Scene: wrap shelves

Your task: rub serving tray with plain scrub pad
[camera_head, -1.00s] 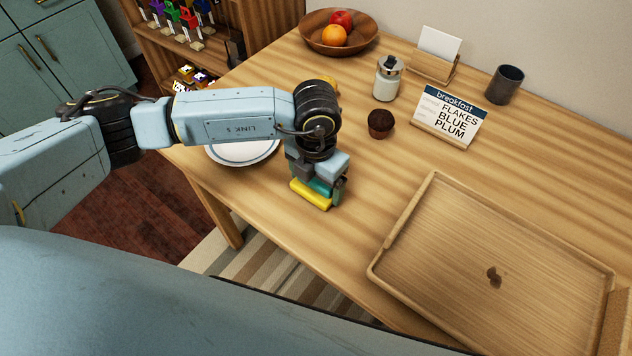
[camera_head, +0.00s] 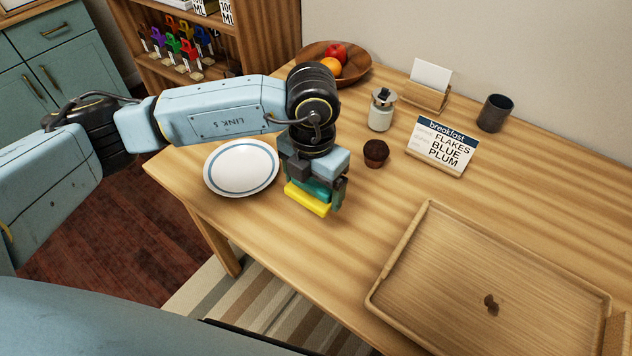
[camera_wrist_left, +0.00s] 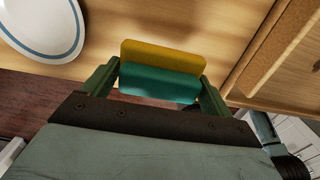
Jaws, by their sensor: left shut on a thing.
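The serving tray (camera_head: 440,248) is a wooden tray with raised rims at the lower right of the head view. A dark brown stain (camera_head: 491,303) lies on its floor. My left gripper (camera_head: 318,196) is over the table, left of the tray and apart from it. It is shut on a scrub pad (camera_head: 307,199), yellow with a teal layer. The left wrist view shows the pad (camera_wrist_left: 162,55) between the two fingers, and the tray's edge (camera_wrist_left: 272,50) to the right. My right gripper is not in view.
A white plate with a blue ring (camera_head: 241,168) lies left of the gripper. Bare table lies between gripper and tray.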

